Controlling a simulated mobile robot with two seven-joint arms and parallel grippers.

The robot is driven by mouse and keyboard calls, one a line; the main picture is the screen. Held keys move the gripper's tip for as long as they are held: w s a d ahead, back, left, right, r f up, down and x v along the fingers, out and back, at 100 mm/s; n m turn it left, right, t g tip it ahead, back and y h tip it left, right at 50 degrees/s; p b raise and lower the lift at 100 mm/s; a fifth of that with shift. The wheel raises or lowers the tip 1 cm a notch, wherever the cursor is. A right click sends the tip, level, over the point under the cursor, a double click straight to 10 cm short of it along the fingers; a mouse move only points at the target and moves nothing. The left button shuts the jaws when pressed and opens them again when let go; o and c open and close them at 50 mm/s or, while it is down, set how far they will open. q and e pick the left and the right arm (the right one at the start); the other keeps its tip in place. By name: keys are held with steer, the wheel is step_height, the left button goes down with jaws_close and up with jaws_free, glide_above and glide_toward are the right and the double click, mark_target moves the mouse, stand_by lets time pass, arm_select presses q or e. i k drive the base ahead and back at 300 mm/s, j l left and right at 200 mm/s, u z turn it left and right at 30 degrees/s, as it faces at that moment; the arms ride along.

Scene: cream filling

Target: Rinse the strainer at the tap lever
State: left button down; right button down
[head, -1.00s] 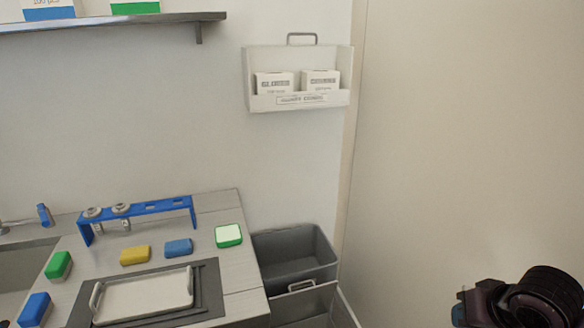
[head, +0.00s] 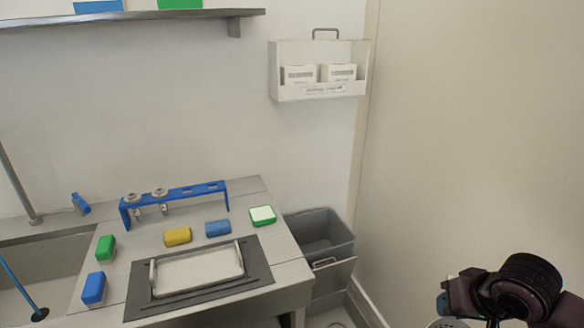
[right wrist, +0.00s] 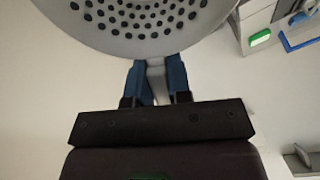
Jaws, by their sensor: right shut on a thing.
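The strainer (right wrist: 140,22) is a pale grey bowl with rows of dark holes. My right gripper (right wrist: 156,75) is shut on its narrow grey handle, between blue fingers. In the head view, only a small piece of the strainer (head: 444,323) shows at the bottom edge, below my right arm. The tap lever (head: 80,203) is blue and stands behind the sink at the left, far from my right gripper. A grey tap pipe (head: 17,185) rises to its left. My left gripper is out of view.
The sink (head: 45,255) is at the left, with a blue rod in it. The counter holds a blue rack (head: 176,190), several colored sponges and a white tray (head: 198,272) on a dark mat. A grey bin (head: 322,232) stands right of the counter. A wall (head: 470,140) fills the right.

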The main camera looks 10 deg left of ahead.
mark_target(83, 206)
steer(key=k+j, duration=0.25)
steer(key=j, duration=0.15)
steer(key=k+j, duration=0.55)
steer(key=j, duration=0.25)
